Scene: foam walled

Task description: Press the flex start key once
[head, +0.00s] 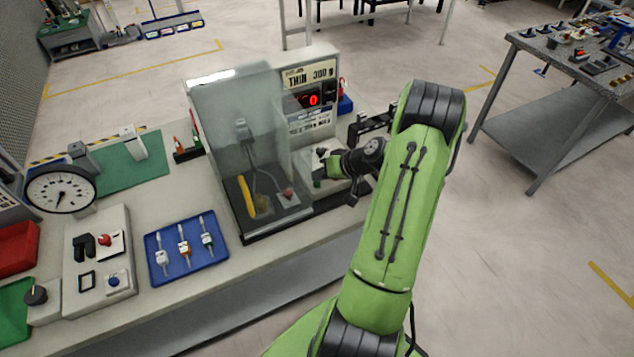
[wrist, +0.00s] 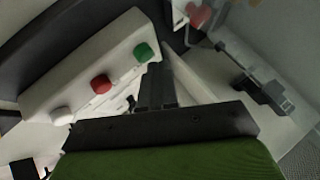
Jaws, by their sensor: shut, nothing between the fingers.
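A pale key panel (wrist: 75,85) in the wrist view carries a green key (wrist: 143,52), a red key (wrist: 101,84) and a white key (wrist: 62,115) in a row. I cannot read which one is labelled flex start. My gripper (wrist: 156,72) is shut and empty, its dark fingertips close beside the green key. I cannot tell whether they touch it. In the head view my gripper (head: 324,156) is at the right side of the test machine (head: 310,58), whose sign reads "THIN 300 g" and whose red display shows 0. My arm and hand hide most of the keys there.
A clear shield (head: 230,125) stands left of my gripper, with a yellow piece (head: 247,196) behind it. A blue tray (head: 158,272) with several tools, a control box (head: 100,270) and a dial gauge (head: 60,190) are on the bench. Open floor lies right of the bench.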

